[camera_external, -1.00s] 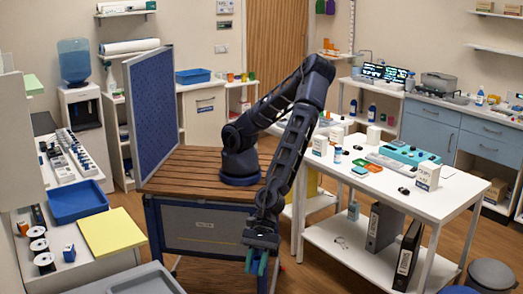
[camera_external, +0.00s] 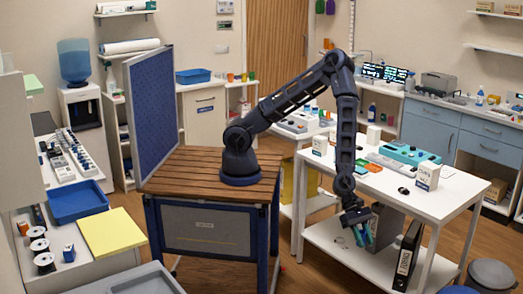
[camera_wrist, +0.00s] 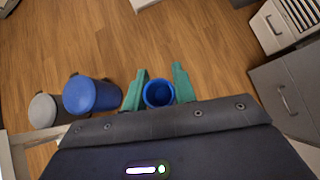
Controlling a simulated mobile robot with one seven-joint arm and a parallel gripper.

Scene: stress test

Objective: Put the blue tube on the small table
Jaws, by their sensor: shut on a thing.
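My gripper (camera_external: 363,235) hangs pointing down in front of the near edge of the white table (camera_external: 440,200). Its green fingers (camera_wrist: 133,92) are closed around the blue tube (camera_wrist: 158,92), whose open round end faces the camera in the wrist view. In the external view the tube is too small to tell apart from the fingers. Bare floor shows beyond the tube in the wrist view. I cannot tell which table is the small one. A smaller white table (camera_external: 318,202) stands behind, left of the white table.
The white table carries a teal device (camera_external: 410,153), boxes and small items; its lower shelf holds dark binders (camera_external: 408,255). A blue board (camera_external: 155,105) stands left of my base.

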